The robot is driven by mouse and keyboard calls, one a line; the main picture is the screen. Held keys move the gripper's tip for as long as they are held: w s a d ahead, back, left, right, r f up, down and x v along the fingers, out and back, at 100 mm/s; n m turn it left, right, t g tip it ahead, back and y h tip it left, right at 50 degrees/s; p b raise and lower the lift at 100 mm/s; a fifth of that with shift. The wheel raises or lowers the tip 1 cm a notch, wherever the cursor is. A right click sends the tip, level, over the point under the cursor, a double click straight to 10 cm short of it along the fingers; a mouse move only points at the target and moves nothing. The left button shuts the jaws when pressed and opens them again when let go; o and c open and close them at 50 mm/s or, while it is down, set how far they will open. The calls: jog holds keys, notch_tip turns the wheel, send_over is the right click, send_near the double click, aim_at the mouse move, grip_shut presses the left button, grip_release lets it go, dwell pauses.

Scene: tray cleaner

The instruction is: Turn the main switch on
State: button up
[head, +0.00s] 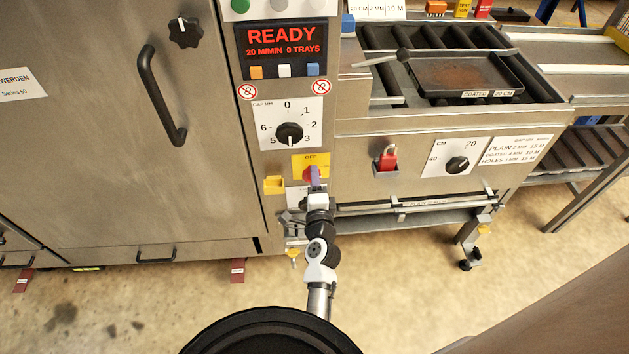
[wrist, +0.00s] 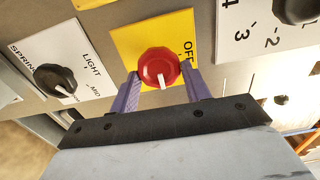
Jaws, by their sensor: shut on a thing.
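The main switch is a red round knob (wrist: 158,67) on a yellow plate (wrist: 128,42) marked OFF. In the head view the knob (head: 310,174) is mostly covered by my gripper (head: 315,183). In the wrist view the two purple fingers of my gripper (wrist: 160,84) stand on either side of the knob and are shut on it. The knob's white mark points down in the wrist view, about a quarter turn from the OFF label at the right. Any other label on the plate is hidden. The display (head: 283,46) is lit and reads READY, 20 M/MIN, 0 TRAYS.
The gap dial (head: 289,133) is just above the switch. A SPRING, LIGHT, MID dial (wrist: 54,80) lies near it in the wrist view.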

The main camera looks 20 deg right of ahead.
jog(key=shift+r, duration=0.1)
jog(key=o, duration=1)
jog(key=shift+s, duration=0.1)
